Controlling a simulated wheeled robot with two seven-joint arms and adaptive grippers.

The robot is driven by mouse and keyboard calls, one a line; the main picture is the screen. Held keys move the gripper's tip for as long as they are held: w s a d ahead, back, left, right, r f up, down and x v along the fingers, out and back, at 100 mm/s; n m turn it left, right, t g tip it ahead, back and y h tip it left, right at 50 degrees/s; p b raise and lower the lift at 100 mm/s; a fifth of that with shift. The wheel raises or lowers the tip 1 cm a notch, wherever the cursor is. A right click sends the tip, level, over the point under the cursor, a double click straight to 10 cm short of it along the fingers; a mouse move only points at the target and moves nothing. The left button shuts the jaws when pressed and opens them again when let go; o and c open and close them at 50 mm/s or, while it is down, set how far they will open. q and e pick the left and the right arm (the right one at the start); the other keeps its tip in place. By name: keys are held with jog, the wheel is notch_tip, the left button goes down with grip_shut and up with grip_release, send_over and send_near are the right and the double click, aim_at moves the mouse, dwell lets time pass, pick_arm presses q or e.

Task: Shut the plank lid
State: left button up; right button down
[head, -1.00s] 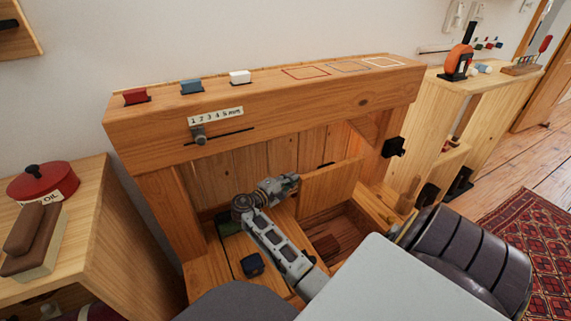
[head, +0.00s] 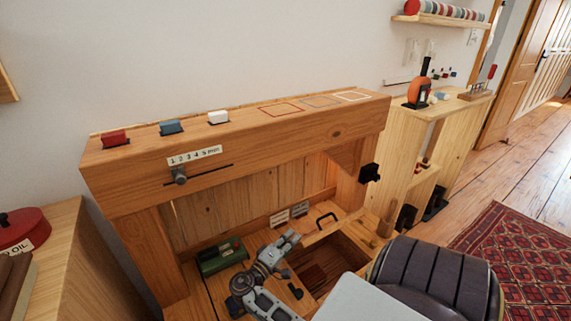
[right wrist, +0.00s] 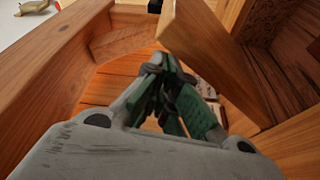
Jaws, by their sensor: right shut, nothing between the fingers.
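A slanting plank, apparently the lid, shows in the right wrist view (right wrist: 205,48). My right gripper (head: 291,238) is shut and empty, left of the opening near the lid's left end. Its closed fingers also show in the right wrist view (right wrist: 160,68). I cannot tell whether they touch the lid. My left gripper is not in view.
A green box (head: 222,258) stands on the bench left of my right gripper. A thick wooden beam (head: 240,155) with small coloured blocks crosses above the work area. A padded dark seat (head: 440,278) is at the right front.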

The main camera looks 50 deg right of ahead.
jog(key=s+a+f, duration=0.1)
jog(key=s+f, duration=0.2)
jog(key=s+a+f, duration=0.1)
jog(key=s+f, duration=0.2)
jog(key=f, duration=0.1)
jog(key=s+a+f+b, duration=0.1)
jog(key=s+f, duration=0.2)
jog(key=shift+f, duration=0.35)
jog(key=shift+s+f, duration=0.2)
jog(key=shift+f, duration=0.4)
jog(key=shift+w+r, duration=0.1)
jog(key=shift+r, duration=0.05)
